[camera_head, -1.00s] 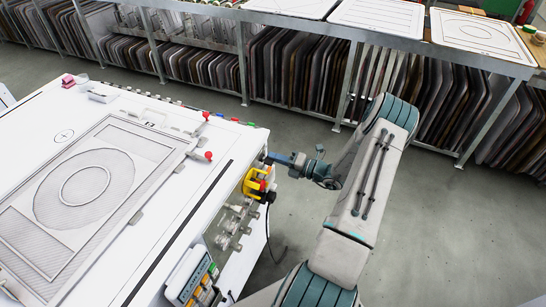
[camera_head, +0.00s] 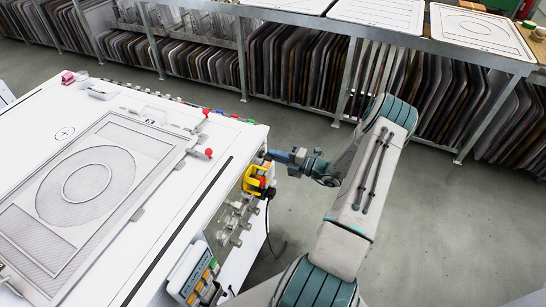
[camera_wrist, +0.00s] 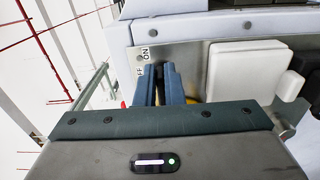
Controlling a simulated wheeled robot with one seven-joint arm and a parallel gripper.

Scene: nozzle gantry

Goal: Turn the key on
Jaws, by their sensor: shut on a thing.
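The key itself is hidden between the fingers of my gripper in the wrist view. A metal panel (camera_wrist: 182,54) carries small ON and OFF lettering (camera_wrist: 146,56), partly covered by the left finger. My gripper (camera_wrist: 160,76) points at this panel, its two blue fingers close together with a narrow gap, shut on the key at the lettering. In the head view my gripper (camera_head: 268,156) reaches the right side of the white machine table (camera_head: 200,207) near its far corner, just above a yellow box with a red button (camera_head: 256,182).
In the wrist view, a white block (camera_wrist: 243,70) sits right of the fingers. In the head view, several clear and metal fittings (camera_head: 232,225) line the machine's side below the yellow box, and a dark cable (camera_head: 268,225) hangs there. Open floor (camera_head: 450,230) lies to the right.

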